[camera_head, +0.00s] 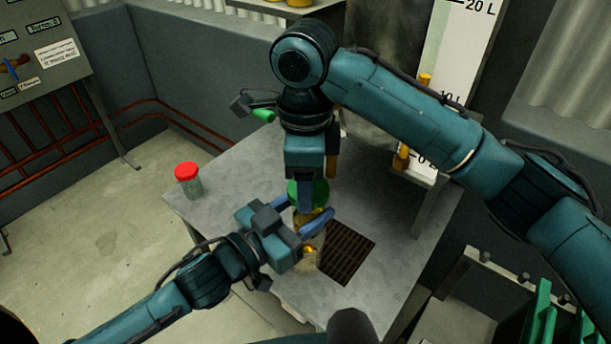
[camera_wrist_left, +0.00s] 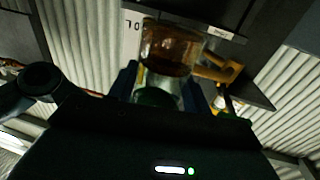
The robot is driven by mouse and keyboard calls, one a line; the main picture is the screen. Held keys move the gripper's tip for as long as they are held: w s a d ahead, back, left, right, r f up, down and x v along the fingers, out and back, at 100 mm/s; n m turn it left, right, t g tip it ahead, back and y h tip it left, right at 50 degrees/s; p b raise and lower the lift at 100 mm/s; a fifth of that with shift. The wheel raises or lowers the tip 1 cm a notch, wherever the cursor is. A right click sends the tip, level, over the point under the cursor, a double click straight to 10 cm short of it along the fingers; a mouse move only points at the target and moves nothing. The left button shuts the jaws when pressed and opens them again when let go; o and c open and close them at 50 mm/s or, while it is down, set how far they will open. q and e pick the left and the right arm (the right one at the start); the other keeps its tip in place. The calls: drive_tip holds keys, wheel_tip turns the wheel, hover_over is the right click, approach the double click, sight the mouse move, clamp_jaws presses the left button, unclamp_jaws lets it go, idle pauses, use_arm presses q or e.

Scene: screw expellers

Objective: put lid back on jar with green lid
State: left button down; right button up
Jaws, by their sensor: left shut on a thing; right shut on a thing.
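A clear jar with amber contents (camera_head: 308,256) stands on the metal table beside the dark grate. My left gripper (camera_head: 302,222) is shut around its upper part from the left. In the left wrist view, which looks upside down, the jar (camera_wrist_left: 170,50) sits between the fingers. My right gripper (camera_head: 307,196) points down above the jar and is shut on the green lid (camera_head: 318,188). The lid is over the jar's mouth, and the fingers partly hide it. A dark green patch shows at the jar's end in the wrist view. I cannot tell whether lid and rim touch.
A jar with a red lid (camera_head: 188,180) stands at the table's left corner. A dark grate (camera_head: 348,252) is set in the table (camera_head: 235,200). A metal vessel and a litre scale (camera_head: 455,55) stand behind. Green crates (camera_head: 540,315) are at lower right.

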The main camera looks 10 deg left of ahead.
drive_tip(key=o, duration=0.9)
drive_tip(key=shift+r, duration=2.3)
drive_tip(key=shift+c, duration=0.4)
